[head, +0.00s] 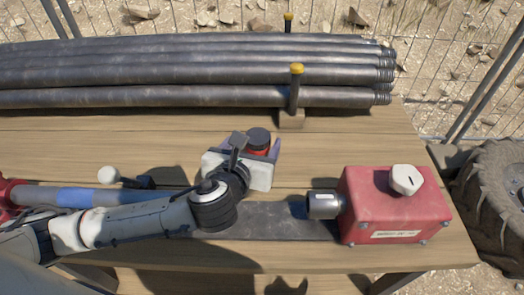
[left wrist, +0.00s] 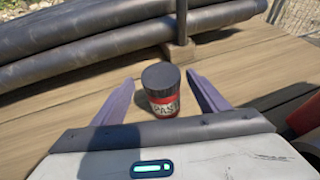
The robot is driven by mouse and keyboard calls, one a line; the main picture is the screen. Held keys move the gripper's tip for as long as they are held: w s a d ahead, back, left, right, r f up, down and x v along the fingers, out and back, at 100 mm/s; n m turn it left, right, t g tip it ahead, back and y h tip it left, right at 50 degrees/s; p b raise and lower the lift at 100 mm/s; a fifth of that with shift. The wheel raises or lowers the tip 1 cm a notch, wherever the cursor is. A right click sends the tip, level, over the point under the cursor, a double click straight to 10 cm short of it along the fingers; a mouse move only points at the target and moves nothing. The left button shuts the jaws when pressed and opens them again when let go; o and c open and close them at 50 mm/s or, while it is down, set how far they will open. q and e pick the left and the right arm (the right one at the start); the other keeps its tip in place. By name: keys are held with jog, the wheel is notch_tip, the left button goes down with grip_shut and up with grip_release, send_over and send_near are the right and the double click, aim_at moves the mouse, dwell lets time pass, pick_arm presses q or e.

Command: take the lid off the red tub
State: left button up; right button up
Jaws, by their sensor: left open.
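The red tub (left wrist: 164,104) stands upright on the wooden table with its dark lid (left wrist: 160,75) on top. A pale label with dark letters faces the wrist camera. In the head view the lid (head: 258,139) shows just beyond my left gripper (head: 262,150), with a bit of the red tub below it. My left gripper is open, its two purple-grey fingers (left wrist: 168,96) on either side of the tub in the left wrist view. Gaps show between the fingers and the tub. The gripper body hides the tub's lower part in the head view. My right gripper is in neither view.
Several dark steel pipes (head: 190,75) lie along the back of the table against a yellow-capped post (head: 295,90). A red box (head: 390,210) with a white knob stands at the right. Bare planks (head: 355,135) lie between pipes and box.

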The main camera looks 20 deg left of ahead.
aim_at(262, 132)
pick_arm(q)
jog(key=x, duration=0.5)
jog(key=shift+w+d+r, duration=0.1)
jog(key=shift+w+d, duration=0.05)
jog(key=shift+w, duration=0.3)
jog(key=shift+c, duration=0.2)
jog(key=c, duration=1.4)
